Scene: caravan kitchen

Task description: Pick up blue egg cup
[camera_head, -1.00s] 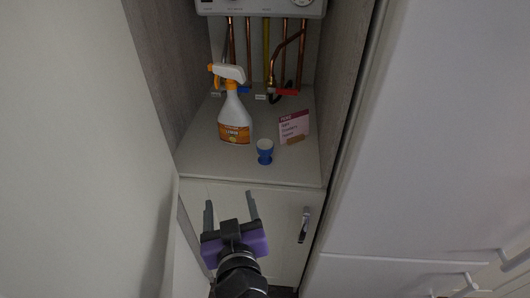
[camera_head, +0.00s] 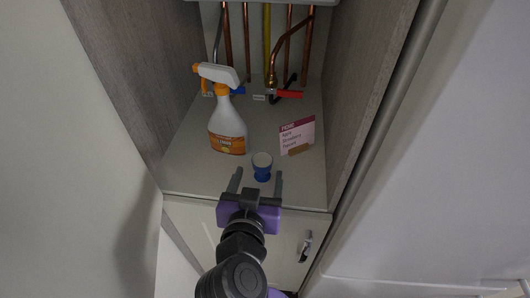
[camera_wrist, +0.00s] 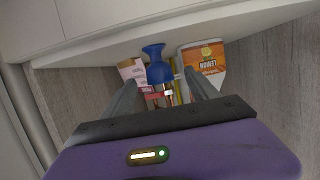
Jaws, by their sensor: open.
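The blue egg cup (camera_head: 262,173) stands upright on the shelf near its front edge, its pale inside showing from above. It appears upside down in the wrist view (camera_wrist: 157,70), between the two fingers. My gripper (camera_head: 258,176), with a purple body, is open and empty at the shelf's front edge, pointing inward. Its fingertips lie left and right of the egg cup's lower part in the head view. I cannot tell how far the fingers reach around it, and no contact shows.
A white and orange spray bottle (camera_head: 227,128) stands behind left of the cup; a small card (camera_head: 297,135) stands behind right. Copper pipes (camera_head: 288,45) are at the back. Grey walls bound the shelf (camera_head: 190,172) on both sides. A cupboard door with a handle (camera_head: 306,246) is below.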

